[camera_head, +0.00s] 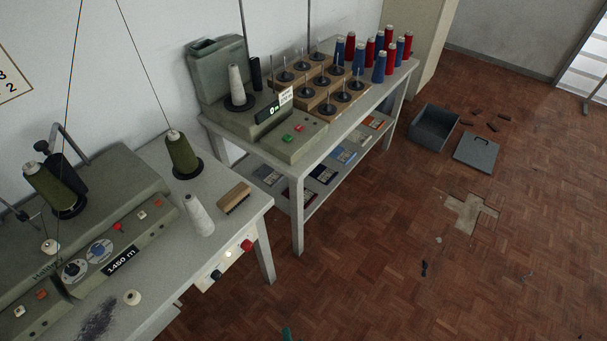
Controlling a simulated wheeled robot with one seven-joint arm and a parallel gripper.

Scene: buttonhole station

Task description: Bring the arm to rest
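Neither my arm nor my gripper can be made out in the head view. A small dark teal shape (288,334) shows at the bottom edge, cut off by the frame, and I cannot tell what it is. The near table (160,150) carries a winding machine (100,235) with a "1450 m" display. An olive thread cone (182,155) stands upright on it, a white cone (198,215) stands in front, and a wooden-backed brush (233,198) lies beside that.
A second table (305,170) bears another machine (230,90), spindle blocks (318,85) and several red and blue thread cones (379,66). An open grey box (433,127) and its lid (476,152) lie on the floor at right. The parquet floor (370,270) in front is mostly clear.

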